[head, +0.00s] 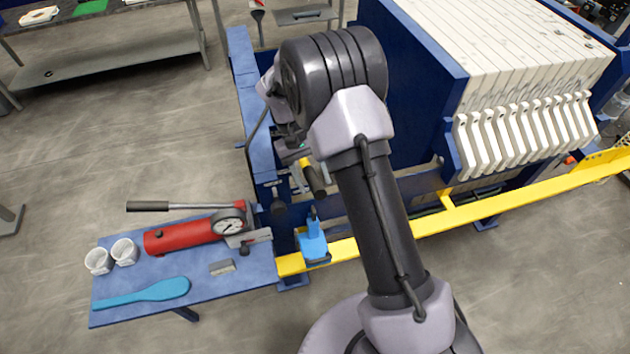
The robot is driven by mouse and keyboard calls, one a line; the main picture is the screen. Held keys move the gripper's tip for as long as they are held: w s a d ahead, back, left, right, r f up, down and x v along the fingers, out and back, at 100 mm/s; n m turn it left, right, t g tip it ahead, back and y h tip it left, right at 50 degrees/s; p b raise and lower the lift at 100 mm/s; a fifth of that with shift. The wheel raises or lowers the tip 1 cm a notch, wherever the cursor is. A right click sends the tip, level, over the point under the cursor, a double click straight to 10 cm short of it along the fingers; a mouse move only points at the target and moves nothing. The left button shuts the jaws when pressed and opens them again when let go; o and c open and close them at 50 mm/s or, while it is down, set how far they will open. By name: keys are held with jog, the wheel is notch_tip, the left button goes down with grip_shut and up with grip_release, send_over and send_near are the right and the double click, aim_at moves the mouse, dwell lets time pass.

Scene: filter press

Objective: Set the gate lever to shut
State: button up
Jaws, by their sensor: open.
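My gripper (299,171) is partly hidden behind my arm, over the blue end frame of the press. Its fingers look apart, on either side of a lever with a yellow sleeve and a black end (312,179). This is probably the gate lever. I cannot tell whether the fingers touch it. The lever's base and any open or shut marking are hidden or too small to read.
A blue side shelf (205,292) holds a red hand pump (182,235) with a gauge, two white cups (111,255), a blue paddle (150,293) and a small grey block (222,267). A yellow rail (470,214) runs along the press. White filter plates (520,135) stand right. Left floor is clear.

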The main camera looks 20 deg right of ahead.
jog(key=shift+r, duration=0.35)
jog(key=r, duration=0.1)
jog(key=r+b, duration=0.1)
jog(key=shift+s+r, duration=0.35)
jog(key=s+r+b, duration=0.1)
jog(key=s+b, duration=0.2)
jog(key=s, duration=1.2)
jog(key=shift+s+r, duration=0.15)
jog(key=shift+r, duration=0.1)
